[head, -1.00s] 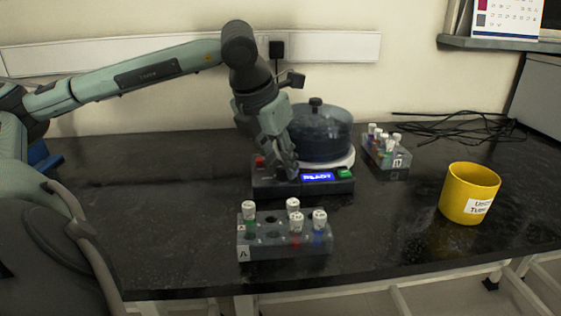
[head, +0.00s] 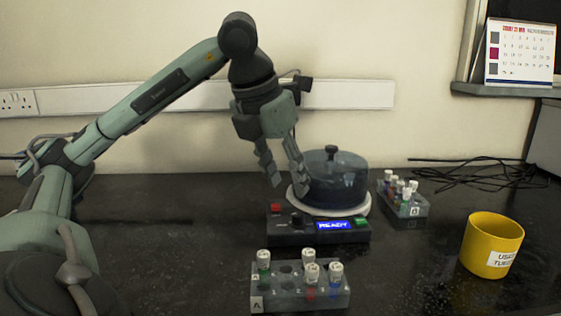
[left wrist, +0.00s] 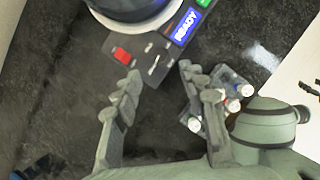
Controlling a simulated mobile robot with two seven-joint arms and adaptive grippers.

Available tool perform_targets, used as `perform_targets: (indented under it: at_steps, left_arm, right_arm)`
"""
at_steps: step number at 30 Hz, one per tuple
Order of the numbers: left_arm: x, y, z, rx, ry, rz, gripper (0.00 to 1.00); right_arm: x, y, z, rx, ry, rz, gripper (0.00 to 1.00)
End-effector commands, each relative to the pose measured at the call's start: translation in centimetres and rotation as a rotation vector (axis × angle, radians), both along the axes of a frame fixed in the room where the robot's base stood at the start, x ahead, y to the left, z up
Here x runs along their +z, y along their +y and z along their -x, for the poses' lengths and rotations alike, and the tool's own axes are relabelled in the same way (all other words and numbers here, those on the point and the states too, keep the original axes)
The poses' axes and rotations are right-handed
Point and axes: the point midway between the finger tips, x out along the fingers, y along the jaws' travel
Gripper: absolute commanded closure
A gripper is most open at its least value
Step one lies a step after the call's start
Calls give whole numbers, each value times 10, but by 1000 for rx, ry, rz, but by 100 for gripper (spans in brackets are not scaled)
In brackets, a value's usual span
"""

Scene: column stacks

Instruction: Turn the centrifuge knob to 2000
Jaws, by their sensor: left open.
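The centrifuge (head: 333,180) stands at the middle of the bench with its dark translucent lid in place. Its front panel has a red button (head: 276,208), a dark knob (head: 297,219), a lit blue display (head: 333,225) reading READY and a green button (head: 361,222). The knob's setting is too small to read. My left gripper (head: 289,186) is open and empty, above the left part of the panel and apart from the knob. In the left wrist view the knob area (left wrist: 153,65) lies just beyond and between the open fingers (left wrist: 160,72). My right gripper is out of view.
Tube rack A (head: 300,292) stands in front of the centrifuge, and another tube rack (head: 404,206) to its right. A yellow cup (head: 490,245) stands at the right. Black cables (head: 470,175) lie at the back right. The bench left of the centrifuge is clear.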

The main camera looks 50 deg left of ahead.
Motion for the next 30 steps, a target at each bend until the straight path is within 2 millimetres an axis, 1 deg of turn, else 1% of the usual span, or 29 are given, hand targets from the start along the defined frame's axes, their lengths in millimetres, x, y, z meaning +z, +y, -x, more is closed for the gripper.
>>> perform_targets:
  at_steps: [1,2,9,14,30]
  left_arm:
    - [10,-2,2,-6,-9,6,58]
    - [14,-2,4,-5,-8,4,58]
    - [29,-2,12,-2,-2,1,58]
    - [32,-2,13,-1,0,1,58]
    - [31,-2,13,-1,1,0,58]
  right_arm:
    - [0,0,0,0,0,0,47]
    - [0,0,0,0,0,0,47]
    - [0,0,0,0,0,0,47]
    - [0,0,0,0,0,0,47]
    - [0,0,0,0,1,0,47]
